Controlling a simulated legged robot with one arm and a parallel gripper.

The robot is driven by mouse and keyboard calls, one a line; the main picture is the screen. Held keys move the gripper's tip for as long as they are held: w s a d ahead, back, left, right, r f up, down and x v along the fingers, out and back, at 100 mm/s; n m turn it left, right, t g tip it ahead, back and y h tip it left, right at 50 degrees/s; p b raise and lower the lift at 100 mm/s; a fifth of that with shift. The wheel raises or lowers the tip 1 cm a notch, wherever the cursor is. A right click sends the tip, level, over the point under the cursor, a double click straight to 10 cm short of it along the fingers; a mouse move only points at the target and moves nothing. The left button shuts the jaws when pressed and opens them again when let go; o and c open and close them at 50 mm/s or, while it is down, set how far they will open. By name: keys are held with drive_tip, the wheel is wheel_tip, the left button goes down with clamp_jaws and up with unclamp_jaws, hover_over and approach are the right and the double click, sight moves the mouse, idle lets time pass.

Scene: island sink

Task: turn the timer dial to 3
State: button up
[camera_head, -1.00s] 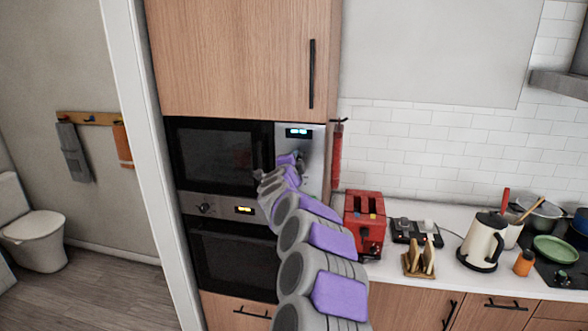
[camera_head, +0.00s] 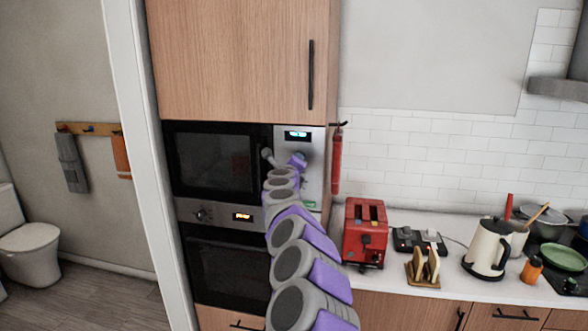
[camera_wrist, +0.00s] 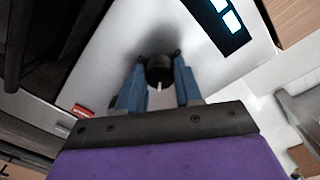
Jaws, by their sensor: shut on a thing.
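The timer dial (camera_wrist: 157,72) is a round black knob with a white mark. It sits on the steel microwave panel below the lit blue display (camera_wrist: 230,16). In the wrist view the mark points toward the bottom of the picture. The blue fingers of my gripper (camera_wrist: 161,62) lie on either side of the dial, closed on it. In the head view my gripper (camera_head: 297,160) is at the microwave's control panel (camera_head: 312,152), below its display (camera_head: 298,135); my arm hides the dial there. No dial numbers can be read.
The microwave door (camera_head: 213,160) is left of the panel, above a dark oven (camera_head: 228,268). A small red mark (camera_wrist: 82,111) is lower on the panel. On the counter to the right stand a red toaster (camera_head: 365,240), a toast rack (camera_head: 424,268) and a kettle (camera_head: 488,250).

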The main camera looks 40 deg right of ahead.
drive_tip(key=shift+f+m+b, duration=0.3)
drive_tip(key=shift+m+b, duration=0.05)
drive_tip(key=shift+m, duration=0.75)
drive_tip(key=o, duration=0.7)
drive_tip(key=shift+c, duration=0.2)
drive_tip(key=o, duration=0.3)
drive_tip(key=shift+w+d, duration=0.1)
drive_tip(key=shift+w, duration=0.05)
drive_tip(key=shift+o, duration=0.4)
drive_tip(key=shift+r, duration=0.15)
